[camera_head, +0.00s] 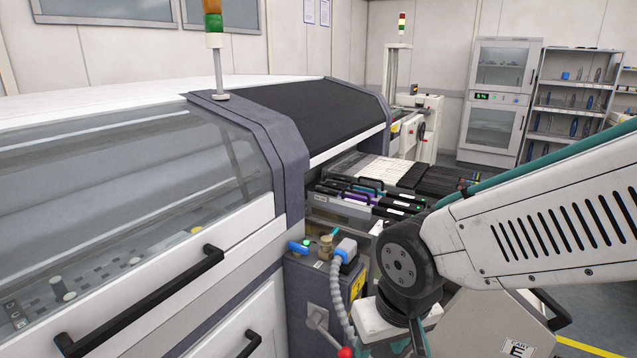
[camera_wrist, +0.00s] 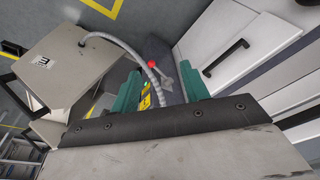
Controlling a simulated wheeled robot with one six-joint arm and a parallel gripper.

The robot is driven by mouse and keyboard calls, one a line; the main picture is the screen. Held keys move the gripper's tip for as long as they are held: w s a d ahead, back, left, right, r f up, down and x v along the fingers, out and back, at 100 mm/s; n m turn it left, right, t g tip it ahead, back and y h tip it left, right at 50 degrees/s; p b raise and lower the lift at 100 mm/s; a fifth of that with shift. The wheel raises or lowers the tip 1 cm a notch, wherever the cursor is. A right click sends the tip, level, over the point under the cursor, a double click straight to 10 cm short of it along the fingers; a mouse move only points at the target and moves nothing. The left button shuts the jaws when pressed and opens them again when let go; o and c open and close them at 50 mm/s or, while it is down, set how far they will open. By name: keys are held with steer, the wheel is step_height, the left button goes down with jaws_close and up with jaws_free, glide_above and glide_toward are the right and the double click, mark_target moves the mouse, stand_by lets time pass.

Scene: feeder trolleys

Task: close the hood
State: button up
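In the head view, a long hood with a clear window (camera_head: 110,165) and a white lower frame covers the left part of the machine. A black bar handle (camera_head: 150,305) runs along its front edge. The hood looks lowered, but I cannot tell whether it is fully shut. A second, dark-topped cover (camera_head: 315,105) lies beyond it, with a gap under its front edge. In the wrist view my gripper (camera_wrist: 161,90) has two teal fingers set apart with nothing held between them. A black handle (camera_wrist: 225,57) on a white panel is beyond them to the right, not touched.
A grey post (camera_head: 325,290) with a hose, buttons and a red-knobbed lever (camera_head: 345,352) stands by the machine's corner. Feeders (camera_head: 365,200) fill the bay behind it. In the wrist view, a trolley (camera_wrist: 85,70) stands at left, with open grey floor above it.

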steer(key=s+d+r+m, duration=0.1)
steer(key=s+d+r, duration=0.2)
steer(key=d, duration=0.2)
steer(key=s+d+r+m, duration=0.1)
steer(key=s+d+r, duration=0.2)
steer(key=d, duration=0.3)
steer(key=s+d+r+m+h, duration=0.1)
steer(key=s+d+r, duration=0.2)
steer(key=d, duration=0.3)
steer(key=shift+s+r+g, duration=0.25)
steer(key=shift+r+g, duration=0.15)
steer(key=shift+r, duration=0.1)
